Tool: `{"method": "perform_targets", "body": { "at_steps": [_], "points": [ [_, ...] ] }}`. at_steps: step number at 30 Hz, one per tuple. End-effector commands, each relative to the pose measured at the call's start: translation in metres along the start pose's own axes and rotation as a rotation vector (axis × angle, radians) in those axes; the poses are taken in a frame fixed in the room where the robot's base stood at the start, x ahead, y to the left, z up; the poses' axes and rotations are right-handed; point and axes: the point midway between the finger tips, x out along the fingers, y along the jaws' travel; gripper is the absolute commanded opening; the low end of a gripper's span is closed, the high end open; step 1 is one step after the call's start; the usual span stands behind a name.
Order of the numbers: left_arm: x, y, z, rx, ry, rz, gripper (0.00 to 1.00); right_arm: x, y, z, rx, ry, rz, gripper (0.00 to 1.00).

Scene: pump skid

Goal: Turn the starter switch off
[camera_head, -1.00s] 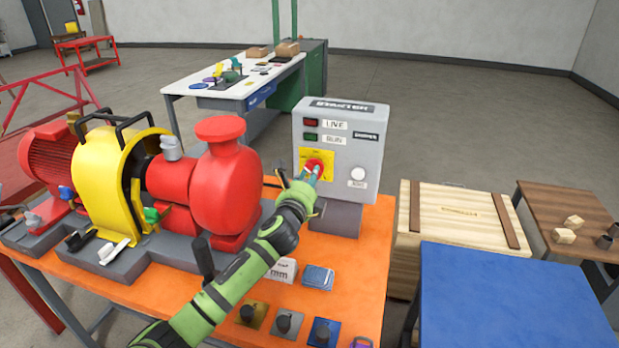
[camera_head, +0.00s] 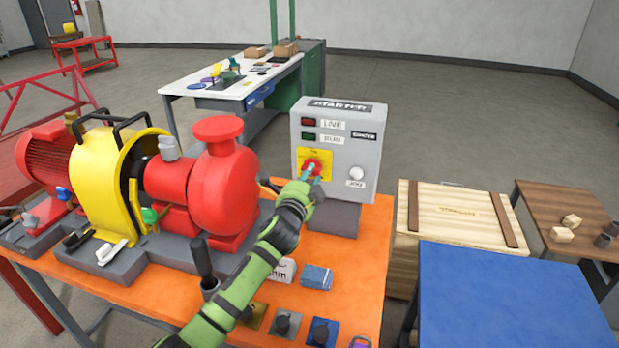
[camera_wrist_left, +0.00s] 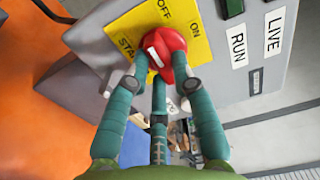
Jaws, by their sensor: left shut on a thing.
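The starter box (camera_head: 360,150) is a grey cabinet standing on the orange table. Its starter switch is a red rotary knob (camera_head: 310,168) on a yellow plate (camera_head: 326,158). In the left wrist view the knob (camera_wrist_left: 163,48) has a white pointer mark, and the plate (camera_wrist_left: 196,45) reads OFF, ON and a partly hidden "STA..." word. The mark is tilted, and I cannot tell exactly which label it points to. My left gripper (camera_head: 313,180) is shut on the knob, its teal fingers (camera_wrist_left: 160,70) around it. My right gripper is not in view.
A red pump (camera_head: 222,185) with a yellow guard (camera_head: 95,175) stands left of my arm. A white JOG button (camera_head: 356,173) is right of the switch. Small blocks and knobs lie on the orange table (camera_head: 370,270) in front. A blue table (camera_head: 510,300) is at right.

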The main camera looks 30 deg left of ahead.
Motion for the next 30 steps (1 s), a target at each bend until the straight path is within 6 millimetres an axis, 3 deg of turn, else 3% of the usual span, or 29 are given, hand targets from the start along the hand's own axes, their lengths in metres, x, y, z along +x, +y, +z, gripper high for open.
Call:
{"method": "perform_targets", "body": {
  "at_steps": [14,15,16,30],
  "points": [
    [-0.0001,0.001,0.0004,-0.016,-0.001,0.003,0.0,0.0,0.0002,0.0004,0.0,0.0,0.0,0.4],
    [-0.0001,0.0011,0.0003,-0.016,-0.001,0.003,0.37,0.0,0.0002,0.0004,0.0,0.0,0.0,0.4],
    [-0.0001,0.0011,0.0003,-0.016,-0.001,0.003,0.49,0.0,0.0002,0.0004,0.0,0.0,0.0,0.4],
    [-0.0083,0.001,0.0,-0.012,0.0,0.001,0.49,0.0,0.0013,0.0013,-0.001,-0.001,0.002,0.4]
  ]
}}
